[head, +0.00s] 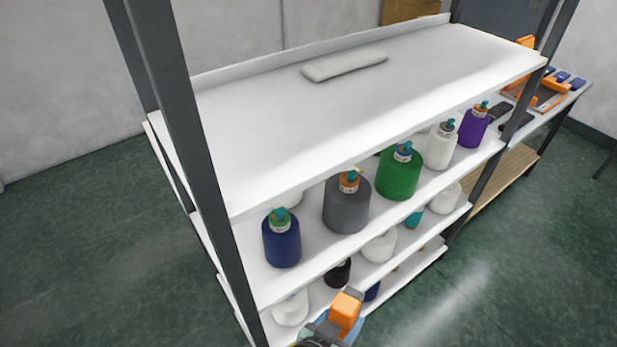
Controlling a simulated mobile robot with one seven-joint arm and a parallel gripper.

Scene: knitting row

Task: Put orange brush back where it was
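At the bottom edge of the head view, an orange block-shaped piece (346,312) shows beside dark and blue-grey parts that look like the end of my arm, my gripper (322,334). The fingertips do not show clearly, so I cannot tell whether they are open or shut. I cannot tell whether the orange piece is the brush, held by my gripper, or part of the arm. It appears in front of the lower shelves. A pale flat bar (345,66) lies on the white top shelf (270,130), which is otherwise bare.
More cones stand lower. Dark posts (196,150) frame the rack. A side table (560,108) at right carries orange and blue items. Green floor is clear in front.

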